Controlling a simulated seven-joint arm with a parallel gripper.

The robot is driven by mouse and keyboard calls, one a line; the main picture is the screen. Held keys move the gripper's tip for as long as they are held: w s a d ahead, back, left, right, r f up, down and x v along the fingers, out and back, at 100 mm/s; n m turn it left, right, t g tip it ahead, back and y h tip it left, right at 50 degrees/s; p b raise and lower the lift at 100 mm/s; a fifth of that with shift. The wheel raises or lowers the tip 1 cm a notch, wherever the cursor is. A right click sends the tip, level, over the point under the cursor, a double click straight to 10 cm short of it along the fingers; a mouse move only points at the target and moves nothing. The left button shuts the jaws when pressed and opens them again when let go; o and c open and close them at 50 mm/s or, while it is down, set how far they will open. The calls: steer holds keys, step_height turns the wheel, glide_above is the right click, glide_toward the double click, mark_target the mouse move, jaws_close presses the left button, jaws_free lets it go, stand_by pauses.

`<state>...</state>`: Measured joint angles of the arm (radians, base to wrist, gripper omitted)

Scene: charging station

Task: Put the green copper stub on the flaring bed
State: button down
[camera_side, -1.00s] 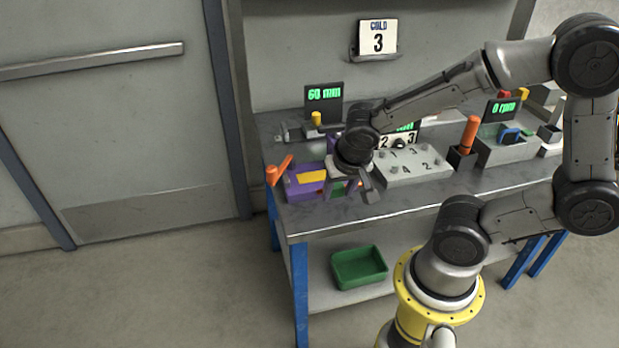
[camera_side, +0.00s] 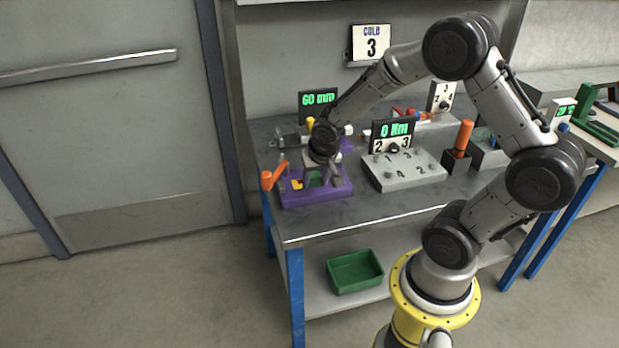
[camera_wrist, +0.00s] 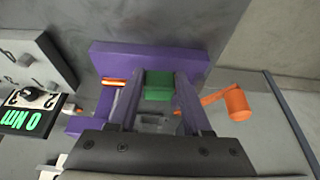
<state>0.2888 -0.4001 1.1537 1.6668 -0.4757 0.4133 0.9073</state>
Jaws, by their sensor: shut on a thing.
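The green copper stub (camera_wrist: 158,86) is a green block between the two fingers of my gripper (camera_wrist: 157,108) in the wrist view; a copper-coloured rod end (camera_wrist: 114,82) sticks out beside the left finger. My gripper is shut on the stub. The purple flaring bed (camera_wrist: 204,58) lies behind and around the fingers. In the side view my gripper (camera_side: 317,181) is over the purple bed (camera_side: 330,193), with a bit of green (camera_side: 315,178) between the fingers. Whether the stub touches the bed I cannot tell.
An orange-ended lever (camera_side: 267,179) stands at the bed's left; it also shows in the wrist view (camera_wrist: 236,104). A grey numbered block (camera_side: 402,170) with a display is to the right. A green bin (camera_side: 355,271) sits on the lower shelf. The bench front is clear.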

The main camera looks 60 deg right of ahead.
steer(key=w+d, duration=0.4)
steer(key=shift+f, duration=1.75)
steer(key=shift+f, duration=0.2)
steer(key=shift+c, duration=1.7)
jaws_free()
steer(key=shift+r, duration=0.15)
